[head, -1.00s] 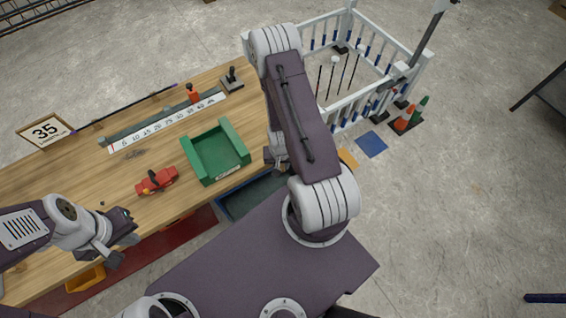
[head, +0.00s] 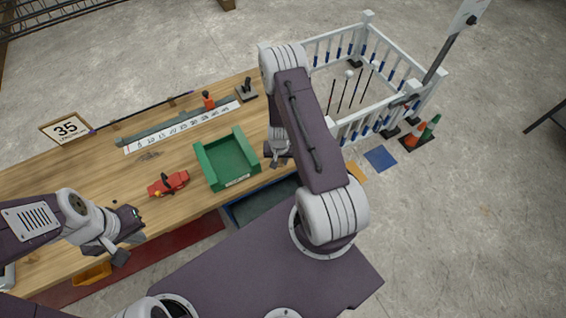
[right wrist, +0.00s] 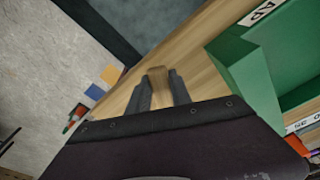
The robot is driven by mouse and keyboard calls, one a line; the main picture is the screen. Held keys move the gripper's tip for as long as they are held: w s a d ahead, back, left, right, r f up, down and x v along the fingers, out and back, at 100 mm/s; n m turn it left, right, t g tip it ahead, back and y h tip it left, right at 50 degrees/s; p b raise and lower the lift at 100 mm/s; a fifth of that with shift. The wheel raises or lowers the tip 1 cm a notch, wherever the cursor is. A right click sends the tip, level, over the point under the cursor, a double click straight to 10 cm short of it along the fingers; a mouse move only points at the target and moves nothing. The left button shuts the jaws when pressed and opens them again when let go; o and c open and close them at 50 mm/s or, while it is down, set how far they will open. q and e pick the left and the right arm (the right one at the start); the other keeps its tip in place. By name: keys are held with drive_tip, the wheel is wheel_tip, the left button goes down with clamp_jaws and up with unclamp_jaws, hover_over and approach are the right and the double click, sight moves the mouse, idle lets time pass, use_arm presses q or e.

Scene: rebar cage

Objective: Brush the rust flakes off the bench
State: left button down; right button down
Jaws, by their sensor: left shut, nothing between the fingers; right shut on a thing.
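The rust flakes show as a small dark scatter (head: 148,156) on the wooden bench (head: 110,178), between the white number strip and a red tool. My right gripper (head: 278,158) is at the bench's front edge, just right of the green tray. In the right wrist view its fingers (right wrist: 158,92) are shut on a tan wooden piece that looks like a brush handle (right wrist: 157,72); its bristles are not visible. My left gripper (head: 128,248) is shut and empty at the bench's front edge, lower left.
A green open tray (head: 245,152) stands on the bench left of my right gripper. A red tool (head: 168,184) lies left of it. A dark bin (head: 262,203) sits below the front edge. A white railing (head: 400,68) and cones (head: 416,135) stand right.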

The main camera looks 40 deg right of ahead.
drive_tip(key=shift+f, duration=0.15)
drive_tip(key=shift+s+f+b, duration=0.1)
drive_tip(key=shift+s+b, duration=0.05)
drive_tip(key=shift+b, duration=0.4)
drive_tip(key=s+b, duration=0.2)
drive_tip(key=s, duration=0.1)
drive_tip(key=shift+s+a+r, duration=0.2)
drive_tip(key=shift+s, duration=0.05)
drive_tip(key=s, duration=0.2)
drive_tip(key=s+b, duration=0.1)
drive_tip(key=s, duration=0.1)
drive_tip(key=shift+a+f, duration=0.15)
drive_tip(key=shift+a, duration=0.1)
drive_tip(key=shift+w, duration=0.1)
wheel_tip(320, 180, up, 6)
drive_tip(key=p, duration=0.5)
